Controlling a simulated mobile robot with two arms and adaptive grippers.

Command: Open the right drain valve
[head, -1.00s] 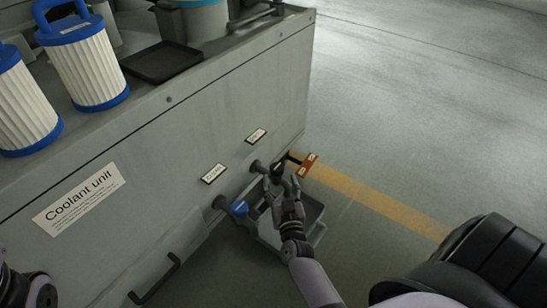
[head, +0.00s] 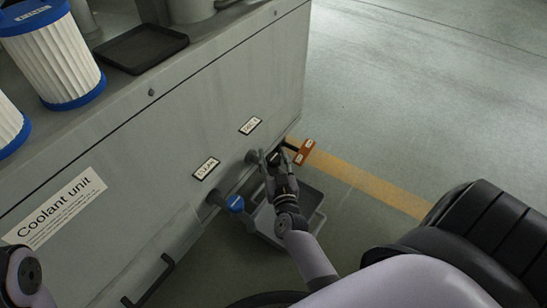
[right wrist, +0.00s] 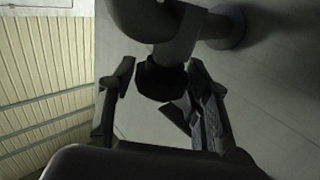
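The right drain valve (head: 252,157) sticks out low on the front of the grey coolant unit, under the right small label. My right gripper (head: 270,158) is at it and hides much of it in the head view. In the right wrist view a grey pipe elbow (right wrist: 172,38) ends in a dark part (right wrist: 160,80). This lies between the two spread fingers of my right gripper (right wrist: 160,92), with a gap visible on the left finger's side. Contact on the right side is unclear. The left drain valve (head: 235,203) has a blue handle. My left gripper is out of view.
An orange-brown plate (head: 305,151) on a black bar sits just beyond my right gripper. A grey tray (head: 310,228) stands on the floor below the valves. A dark handle (head: 150,283) projects lower left. Open floor lies to the right.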

